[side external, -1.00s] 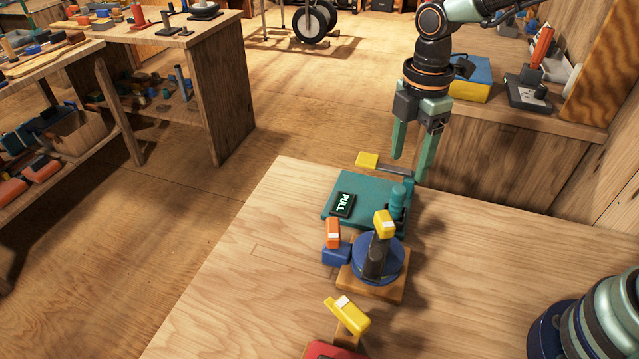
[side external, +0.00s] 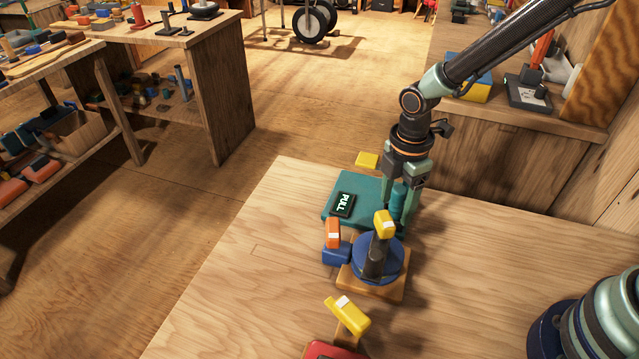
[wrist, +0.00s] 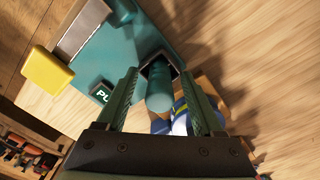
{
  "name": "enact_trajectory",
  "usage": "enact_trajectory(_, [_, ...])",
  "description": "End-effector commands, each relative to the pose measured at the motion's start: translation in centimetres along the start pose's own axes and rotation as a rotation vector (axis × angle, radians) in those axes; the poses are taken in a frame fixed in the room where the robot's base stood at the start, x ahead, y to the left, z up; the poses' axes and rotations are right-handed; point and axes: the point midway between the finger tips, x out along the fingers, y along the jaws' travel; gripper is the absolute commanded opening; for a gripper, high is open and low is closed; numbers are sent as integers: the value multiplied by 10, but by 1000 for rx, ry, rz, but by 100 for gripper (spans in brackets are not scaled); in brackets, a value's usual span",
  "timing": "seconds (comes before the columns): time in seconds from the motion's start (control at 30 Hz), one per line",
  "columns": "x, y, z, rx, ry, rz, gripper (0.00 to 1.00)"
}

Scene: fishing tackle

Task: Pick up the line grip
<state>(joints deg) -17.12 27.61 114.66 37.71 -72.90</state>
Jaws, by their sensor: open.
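The line grip appears to be the upright teal cylinder (side external: 397,203) at the right side of a teal base (side external: 362,188) with a lit PULL display (side external: 342,204). In the wrist view the cylinder (wrist: 160,92) stands at a dark square collar, between my fingers. My gripper (side external: 401,208) is open, pointing down, with one finger on each side of the cylinder. In the wrist view my gripper (wrist: 159,80) shows a gap beside the cylinder; contact cannot be told. The cylinder's lower part is partly hidden by my fingers in the side view.
A yellow block (side external: 367,160) on a metal bar sits behind the base. Close in front stand a blue reel-like part (side external: 378,262) with a yellow-tipped post (side external: 384,224) and an orange-topped blue block (side external: 333,234). A yellow lever (side external: 347,314) is nearer. The tabletop left is clear.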

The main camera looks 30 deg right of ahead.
Motion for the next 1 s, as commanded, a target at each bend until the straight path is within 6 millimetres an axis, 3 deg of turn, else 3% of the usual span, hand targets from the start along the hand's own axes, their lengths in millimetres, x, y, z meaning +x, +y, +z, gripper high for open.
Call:
enact_trajectory(0.17, [0,0,0,0,0,0,69])
enact_trajectory(0.23, [0,0,0,0,0,0,50])
enact_trajectory(0.37, [0,0,0,0,0,0,0])
enact_trajectory(0.77, [-2,0,0,0,0,1,0])
enact_trajectory(1.0, [-24,1,0,0,2,5,0])
